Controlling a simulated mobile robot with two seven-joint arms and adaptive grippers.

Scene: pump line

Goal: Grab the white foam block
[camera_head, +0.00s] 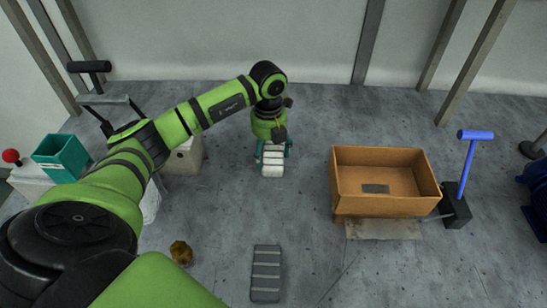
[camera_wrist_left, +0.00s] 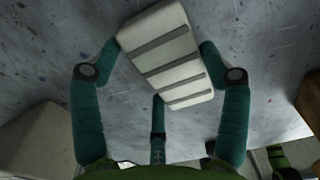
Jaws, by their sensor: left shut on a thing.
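The white foam block (camera_head: 272,169) has grey stripes across it and shows below my left gripper (camera_head: 274,148). In the left wrist view the block (camera_wrist_left: 166,58) sits tilted between the teal fingers, and my left gripper (camera_wrist_left: 160,48) is shut on it. One finger is at each side, and a third finger shows below the block. I cannot tell whether the block touches the floor. My right gripper is not in view.
A dark grey striped block (camera_head: 266,273) lies on the floor nearer to me. A brown open box (camera_head: 386,212) stands to the right, beside a blue-handled lever (camera_head: 475,135). A brass-coloured piece (camera_head: 181,252) and a green bin (camera_head: 61,158) are to the left. Floor between block and box is clear.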

